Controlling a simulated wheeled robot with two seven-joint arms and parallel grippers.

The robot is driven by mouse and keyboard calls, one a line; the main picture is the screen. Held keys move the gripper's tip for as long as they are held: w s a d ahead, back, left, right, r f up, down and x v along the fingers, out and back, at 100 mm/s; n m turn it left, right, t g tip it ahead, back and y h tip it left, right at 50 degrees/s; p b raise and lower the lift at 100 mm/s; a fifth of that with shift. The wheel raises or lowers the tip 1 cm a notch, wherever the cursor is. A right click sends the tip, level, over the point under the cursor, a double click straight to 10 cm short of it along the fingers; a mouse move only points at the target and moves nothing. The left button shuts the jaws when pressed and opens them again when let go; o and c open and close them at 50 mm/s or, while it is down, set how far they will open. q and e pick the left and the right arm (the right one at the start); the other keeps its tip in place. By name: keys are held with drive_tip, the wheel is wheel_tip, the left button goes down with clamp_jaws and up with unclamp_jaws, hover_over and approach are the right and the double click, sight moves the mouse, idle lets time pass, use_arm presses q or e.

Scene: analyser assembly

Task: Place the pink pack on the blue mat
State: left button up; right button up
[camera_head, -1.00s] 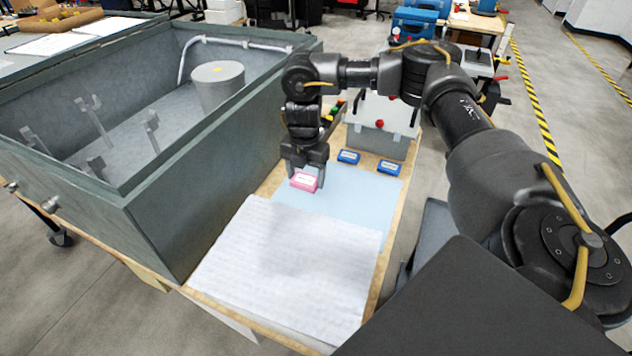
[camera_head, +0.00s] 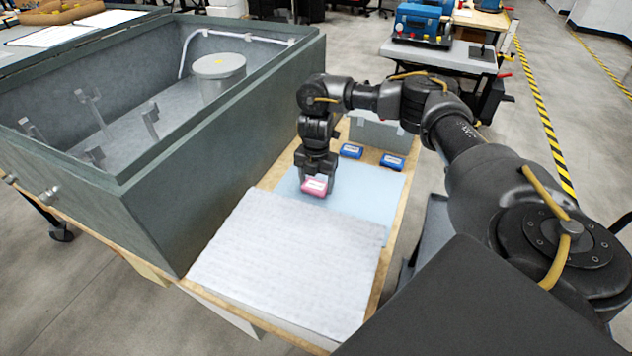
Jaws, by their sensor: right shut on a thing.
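The pink pack (camera_head: 314,187) is a small box with a pale label on top. It is between the fingers of my right gripper (camera_head: 315,180), which is shut on it and points down. The pack is over the left part of the light blue mat (camera_head: 366,192). I cannot tell whether its underside touches the mat. The mat lies on the wooden bench, and its near part is bordered by a white sheet. My left gripper is not in view.
A large grey open tank (camera_head: 215,145) stands close on the left with a high wall. Two blue packs (camera_head: 351,151) (camera_head: 392,161) lie behind the mat, near a grey case (camera_head: 376,133). The white sheet (camera_head: 290,255) covers the near bench. The mat's right part is clear.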

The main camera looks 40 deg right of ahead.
sight(316, 184)
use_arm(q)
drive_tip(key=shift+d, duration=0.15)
use_arm(e)
drive_tip(key=o, duration=1)
drive_tip(key=shift+f, duration=0.15)
drive_tip(key=shift+c, duration=0.2)
use_arm(q)
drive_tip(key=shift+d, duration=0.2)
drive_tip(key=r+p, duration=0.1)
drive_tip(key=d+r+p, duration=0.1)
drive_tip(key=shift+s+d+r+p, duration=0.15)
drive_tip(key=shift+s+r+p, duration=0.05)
drive_tip(key=shift+p, duration=0.1)
use_arm(e)
wheel_tip(316, 184, up, 12)
drive_tip(key=shift+r, duration=0.2)
